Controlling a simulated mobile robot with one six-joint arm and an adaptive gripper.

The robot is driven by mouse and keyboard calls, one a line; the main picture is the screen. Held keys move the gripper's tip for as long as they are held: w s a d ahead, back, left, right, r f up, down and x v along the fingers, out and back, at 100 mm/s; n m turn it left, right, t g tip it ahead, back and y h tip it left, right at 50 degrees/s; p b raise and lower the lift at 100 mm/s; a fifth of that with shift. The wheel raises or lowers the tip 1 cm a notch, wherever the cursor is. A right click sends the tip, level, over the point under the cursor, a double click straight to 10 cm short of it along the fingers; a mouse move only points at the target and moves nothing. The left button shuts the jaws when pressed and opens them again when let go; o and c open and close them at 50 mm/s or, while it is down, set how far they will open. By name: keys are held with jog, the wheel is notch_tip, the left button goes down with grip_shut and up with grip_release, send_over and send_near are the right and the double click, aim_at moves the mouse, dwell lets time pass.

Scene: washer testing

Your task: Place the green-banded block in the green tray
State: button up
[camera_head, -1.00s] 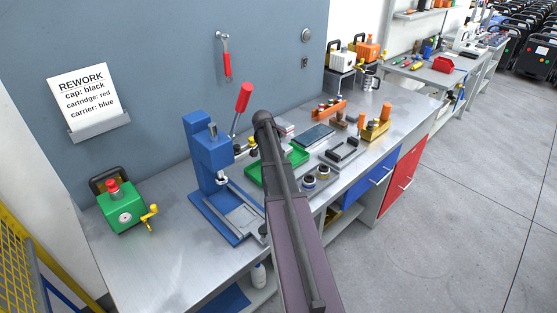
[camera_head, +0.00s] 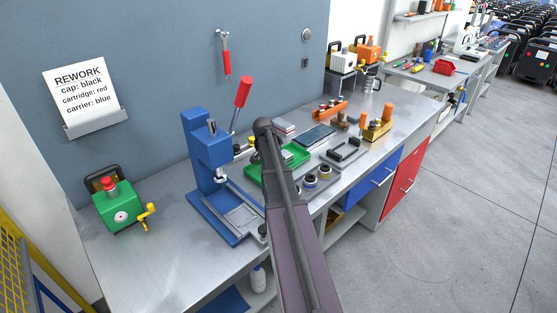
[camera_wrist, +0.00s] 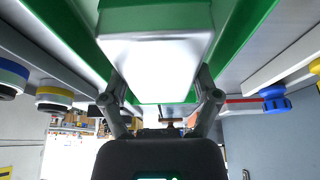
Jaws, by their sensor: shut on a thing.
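The green tray (camera_head: 253,176) lies on the workbench right of the blue press, partly hidden behind my arm in the head view. In the wrist view its green walls (camera_wrist: 240,32) show on both sides of a pale, shiny block (camera_wrist: 150,60). My gripper (camera_wrist: 162,95) is shut on this block, with one finger at each side. The block is at or just over the tray; I cannot tell whether it touches the floor.
The blue press (camera_head: 205,150) with a red-handled lever stands left of the tray. A grey holder with round ringed parts (camera_head: 311,181) is close on the right.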

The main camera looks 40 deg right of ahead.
jog(key=shift+f, duration=0.1)
jog(key=o, duration=1.1)
jog(key=shift+o, duration=0.2)
jog(key=shift+r, duration=0.2)
jog(key=p+v, duration=1.1)
jog(key=v, duration=0.1)
jog(key=shift+s, duration=0.1)
dwell(0.7)
